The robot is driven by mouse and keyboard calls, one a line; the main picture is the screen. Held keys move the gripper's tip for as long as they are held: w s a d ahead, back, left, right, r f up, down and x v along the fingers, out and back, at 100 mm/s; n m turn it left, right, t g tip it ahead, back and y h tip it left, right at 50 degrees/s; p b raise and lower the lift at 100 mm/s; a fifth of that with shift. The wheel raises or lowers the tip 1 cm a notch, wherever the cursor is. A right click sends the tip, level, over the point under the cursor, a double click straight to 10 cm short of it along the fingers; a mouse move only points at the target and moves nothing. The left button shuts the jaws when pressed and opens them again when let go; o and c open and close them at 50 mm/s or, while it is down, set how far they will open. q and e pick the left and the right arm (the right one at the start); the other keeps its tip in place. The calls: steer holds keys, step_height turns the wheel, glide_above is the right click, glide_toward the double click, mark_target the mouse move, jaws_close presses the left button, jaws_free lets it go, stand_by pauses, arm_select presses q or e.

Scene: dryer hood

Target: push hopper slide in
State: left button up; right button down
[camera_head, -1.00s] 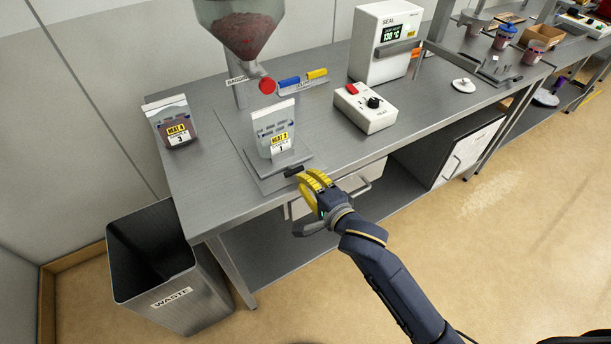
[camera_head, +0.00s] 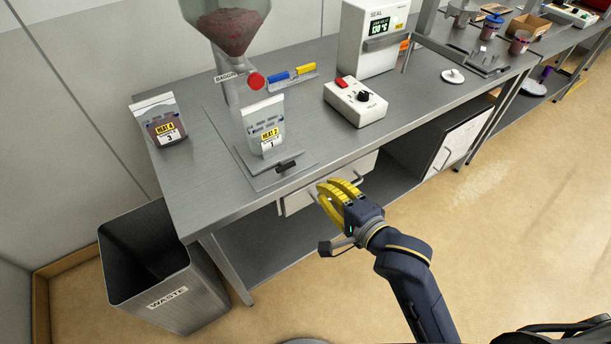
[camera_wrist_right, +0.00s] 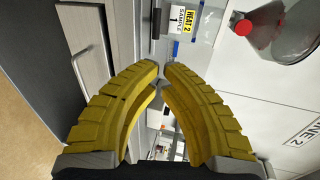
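The clear hopper (camera_head: 228,32) with dark red granules hangs over the back left of the bench. A red round knob (camera_head: 256,81) sticks out at its outlet; I cannot tell how far in the slide sits. Below it a HEAT 2 pouch (camera_head: 263,127) stands on a grey plate with a black handle (camera_head: 286,166) at its front. My right gripper (camera_head: 336,190) is off the bench's front edge, right of the handle and apart from it. In the right wrist view its yellow fingertips (camera_wrist_right: 161,71) nearly meet, with nothing between them. My left gripper is out of view.
Blue and yellow markers (camera_head: 292,74), a control box (camera_head: 356,102) and the sealer (camera_head: 367,42) stand at the back and right. A waste bin (camera_head: 155,270) is on the floor. The drawer handle (camera_head: 345,181) is close to the gripper.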

mark_target(300, 177)
steer(key=shift+g+h, duration=0.3)
steer(key=shift+g, duration=0.4)
steer(key=x, duration=0.7)
steer(key=f+x, duration=0.1)
steer(key=x, duration=0.3)
steer(key=shift+w+a+r, duration=0.1)
steer(key=shift+w+a, duration=0.4)
steer(key=shift+w, duration=0.3)
